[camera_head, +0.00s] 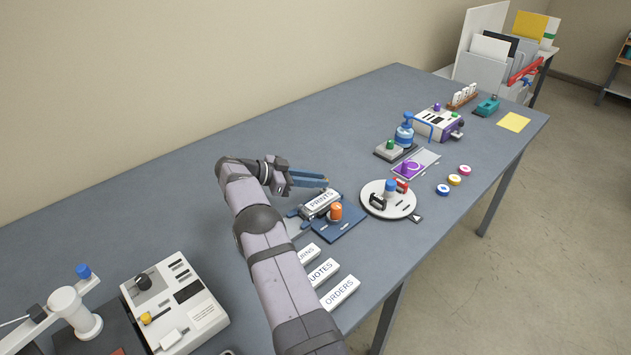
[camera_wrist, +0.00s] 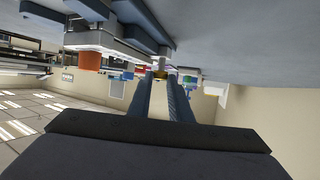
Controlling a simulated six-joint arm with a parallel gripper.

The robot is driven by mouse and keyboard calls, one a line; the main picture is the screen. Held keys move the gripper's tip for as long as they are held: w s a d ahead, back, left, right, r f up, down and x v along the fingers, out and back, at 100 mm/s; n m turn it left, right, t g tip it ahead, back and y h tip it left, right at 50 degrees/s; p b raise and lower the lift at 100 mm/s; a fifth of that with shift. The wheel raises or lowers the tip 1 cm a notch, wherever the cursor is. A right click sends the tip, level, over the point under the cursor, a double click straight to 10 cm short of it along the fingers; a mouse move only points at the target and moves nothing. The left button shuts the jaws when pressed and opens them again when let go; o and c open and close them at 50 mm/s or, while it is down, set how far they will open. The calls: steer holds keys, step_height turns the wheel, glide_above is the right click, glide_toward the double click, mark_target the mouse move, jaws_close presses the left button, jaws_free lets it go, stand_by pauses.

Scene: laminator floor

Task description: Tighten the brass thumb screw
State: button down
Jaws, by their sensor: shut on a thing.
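My gripper (camera_head: 324,181) has its long blue fingers pointing right, a little above the table and behind the PRINTS block (camera_head: 321,201). In the wrist view, its fingertips (camera_wrist: 161,75) are close together on a small brass-yellow piece (camera_wrist: 161,71), which looks like the brass thumb screw. In the head view, only a small tan spot shows at the fingertips. What the screw sits in, and how far it is turned, I cannot tell.
A round white plate (camera_head: 387,211) lies further right. Several labelled white blocks, such as ORDERS (camera_head: 340,292), lie near the front edge. A white control box (camera_head: 205,309) stands at the left.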

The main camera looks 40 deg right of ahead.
steer(key=c, duration=1.6)
jaws_free()
steer(key=shift+b+v, duration=0.85)
steer(key=shift+v, duration=2.85)
steer(key=shift+s, duration=0.1)
